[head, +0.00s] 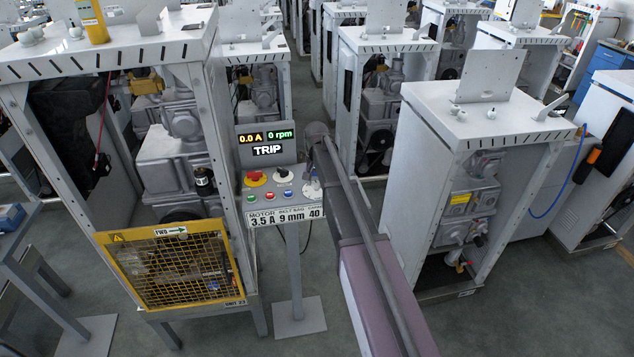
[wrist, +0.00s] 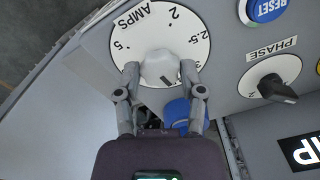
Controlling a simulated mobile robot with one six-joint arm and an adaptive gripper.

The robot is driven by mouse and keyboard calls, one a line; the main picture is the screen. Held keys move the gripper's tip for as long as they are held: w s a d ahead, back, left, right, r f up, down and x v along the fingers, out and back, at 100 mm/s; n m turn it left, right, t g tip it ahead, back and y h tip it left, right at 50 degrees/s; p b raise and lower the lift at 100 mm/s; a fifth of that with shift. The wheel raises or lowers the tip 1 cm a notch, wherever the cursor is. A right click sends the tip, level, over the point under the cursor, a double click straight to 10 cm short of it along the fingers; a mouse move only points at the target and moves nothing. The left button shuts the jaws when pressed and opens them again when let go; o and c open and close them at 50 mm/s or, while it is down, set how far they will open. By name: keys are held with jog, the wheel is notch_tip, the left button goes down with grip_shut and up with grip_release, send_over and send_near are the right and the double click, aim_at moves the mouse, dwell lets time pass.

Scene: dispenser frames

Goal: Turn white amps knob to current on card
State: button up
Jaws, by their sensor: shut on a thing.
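The white amps knob (wrist: 158,66) is in the upper middle of the wrist view, on a round white dial (wrist: 147,30) marked AMPS. The dial shows 2, 2.5 and 5; another number starting with 3 is partly covered by the right finger. My gripper (wrist: 160,74) is shut on the knob, one finger on each side. A short dark mark shows near the knob's lower edge; its exact reading is unclear. In the head view the card (head: 286,217) reads 3.5 A, 9 mm and 40. The dial (head: 312,189) is partly hidden there by my arm.
A black PHASE knob (wrist: 278,88) and a blue RESET button (wrist: 265,9) sit beside the dial. The display (head: 267,144) reads 0.0 A, 0 rpm, TRIP. A red button (head: 255,178) is on the panel. A yellow mesh guard (head: 172,268) stands at left, a machine frame (head: 430,180) at right.

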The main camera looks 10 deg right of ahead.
jog(key=shift+s+m, duration=0.1)
jog(key=shift+m, duration=0.5)
jog(key=o, duration=1.1)
jog(key=shift+o, duration=0.2)
jog(key=shift+n, duration=0.3)
